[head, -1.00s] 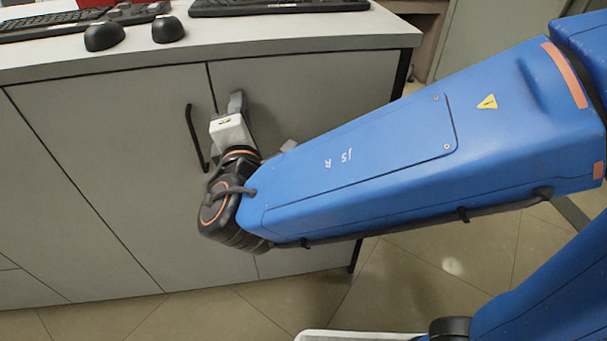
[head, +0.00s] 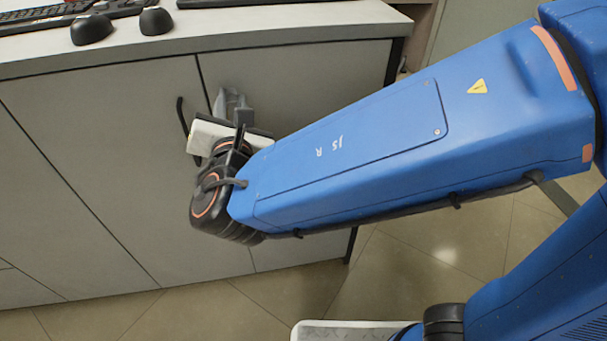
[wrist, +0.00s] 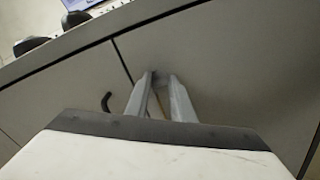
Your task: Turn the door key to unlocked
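The door key is mostly hidden. Only a small dark grey bit (wrist: 161,76) shows between my fingertips at the cabinet door in the wrist view, and its angle cannot be made out. My gripper (head: 231,97) has its tips at the right-hand cabinet door, just right of the seam between the doors. In the wrist view my gripper (wrist: 161,80) has two grey fingers close together at the tips, with this bit between them. It looks shut on the key. The gripper's white body is rolled and hides the lower part of the door front.
A black bar handle (head: 181,115) is on the door just left of my gripper; it also shows in the wrist view (wrist: 106,102). Tiled floor is open at right.

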